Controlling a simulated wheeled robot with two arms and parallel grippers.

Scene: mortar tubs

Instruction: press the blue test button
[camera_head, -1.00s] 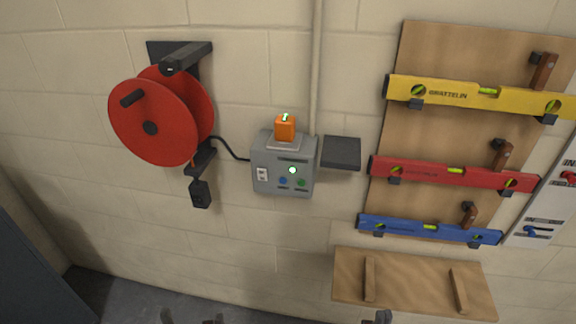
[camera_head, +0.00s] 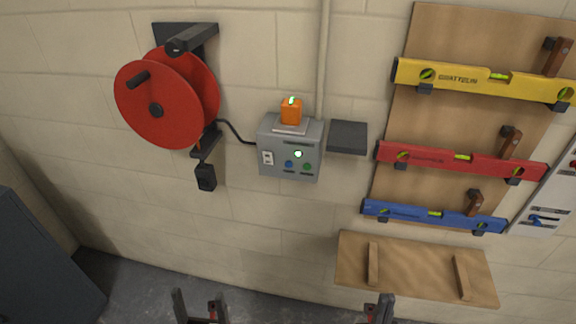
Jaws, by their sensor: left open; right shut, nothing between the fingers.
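The blue test button (camera_head: 289,164) is a small round spot low on the front of a grey control box (camera_head: 277,141) on the wall. A green button (camera_head: 307,167) sits to its right, and a lit whitish-green lamp (camera_head: 298,154) is above. My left gripper (camera_head: 200,308) is at the bottom edge, below and left of the box, its two fingers apart and empty. My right gripper (camera_head: 379,308) is at the bottom edge, below and right of the box, its fingers together with nothing held. Both grippers are well apart from the button.
An orange device (camera_head: 291,111) stands on the box, with a dark shelf (camera_head: 347,137) to the right. A red cable reel (camera_head: 157,104) hangs left. Yellow, red and blue levels (camera_head: 432,215) hang right, above a wooden shelf (camera_head: 415,267). A dark cabinet (camera_head: 45,265) stands lower left.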

